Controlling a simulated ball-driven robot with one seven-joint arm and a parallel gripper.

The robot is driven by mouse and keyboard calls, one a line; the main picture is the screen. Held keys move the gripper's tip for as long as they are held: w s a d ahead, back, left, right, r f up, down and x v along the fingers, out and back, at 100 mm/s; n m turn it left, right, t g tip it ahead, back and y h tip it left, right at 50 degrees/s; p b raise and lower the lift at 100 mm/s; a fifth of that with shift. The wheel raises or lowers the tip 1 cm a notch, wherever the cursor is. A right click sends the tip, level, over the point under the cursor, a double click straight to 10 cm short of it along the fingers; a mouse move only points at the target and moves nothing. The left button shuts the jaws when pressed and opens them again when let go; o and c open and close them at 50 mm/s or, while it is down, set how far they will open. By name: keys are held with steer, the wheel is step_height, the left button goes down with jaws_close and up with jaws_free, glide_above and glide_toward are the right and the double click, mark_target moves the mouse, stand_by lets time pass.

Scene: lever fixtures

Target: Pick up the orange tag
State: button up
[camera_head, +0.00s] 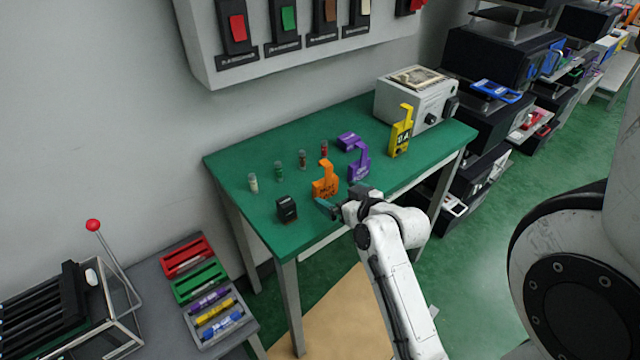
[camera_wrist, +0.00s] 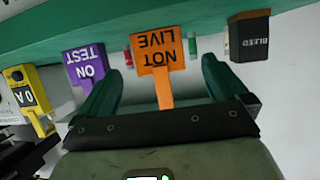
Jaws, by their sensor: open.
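The orange tag (camera_head: 324,183) stands upright on the green table (camera_head: 240,160), with a hook-shaped top and dark lettering on its face. In the wrist view the orange tag (camera_wrist: 156,60) appears upside down, reads "NOT LIVE", and lies between the two fingers. My gripper (camera_head: 332,207) is at the table's front edge, just in front of the tag. In the wrist view my gripper (camera_wrist: 157,95) is open, with one green finger on each side of the tag's narrow part. Whether a finger touches the tag cannot be told.
A purple tag (camera_head: 358,165) stands just right of the orange one, and a yellow tag (camera_head: 401,133) farther right. A black block (camera_head: 286,209) is to the left. Several small vials, including a white one (camera_head: 253,183), stand behind. A grey box (camera_head: 410,95) is at the back right.

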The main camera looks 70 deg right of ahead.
mark_target(327, 189)
steer(key=x, duration=0.3)
steer(key=shift+w, duration=0.15)
steer(key=shift+d+r+p+x, duration=0.1)
steer(key=shift+p+x, duration=0.25)
steer(key=shift+x, duration=0.95)
steer(key=shift+d+r+p+x, duration=0.15)
steer(key=shift+p+x, duration=0.2)
steer(key=shift+x, duration=0.95)
steer(key=c, duration=0.9)
steer(key=shift+c, duration=0.3)
steer(key=shift+r, duration=0.1)
